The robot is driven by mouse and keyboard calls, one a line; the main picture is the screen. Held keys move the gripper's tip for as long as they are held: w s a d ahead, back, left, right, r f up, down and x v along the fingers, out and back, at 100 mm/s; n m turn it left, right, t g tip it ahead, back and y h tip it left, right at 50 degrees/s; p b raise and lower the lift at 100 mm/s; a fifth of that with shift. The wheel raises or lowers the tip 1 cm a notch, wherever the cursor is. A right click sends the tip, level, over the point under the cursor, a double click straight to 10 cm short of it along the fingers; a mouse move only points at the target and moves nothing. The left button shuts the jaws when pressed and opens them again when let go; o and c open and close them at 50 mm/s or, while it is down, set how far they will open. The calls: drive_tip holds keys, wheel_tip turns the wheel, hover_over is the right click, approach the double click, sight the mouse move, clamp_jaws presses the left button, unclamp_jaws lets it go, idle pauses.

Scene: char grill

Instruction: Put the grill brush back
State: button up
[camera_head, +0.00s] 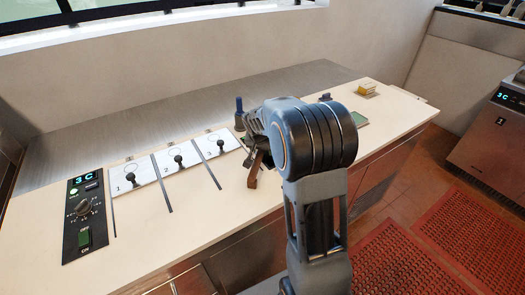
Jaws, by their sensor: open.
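My gripper (254,150) reaches over the pale counter just left of my wrist joint, which hides part of it. Its jaws are open. A brown, wood-coloured piece (255,170) shows right at the fingers, above or on the counter. It may be the grill brush, but its shape is mostly hidden, and I cannot tell whether the fingers touch it. A dark blue upright handle (239,105) stands just behind the gripper. I cannot tell what it belongs to.
The counter (150,227) holds numbered white plates 1, 2, 3 (174,163) with black knobs and a control panel (84,212). A small yellow block (367,88) and a green-topped item (359,119) lie right. Red mats (405,258) cover the floor. The counter's front left is clear.

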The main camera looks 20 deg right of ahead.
clamp_jaws()
idle(0.5)
drive_tip(key=shift+r, duration=0.2)
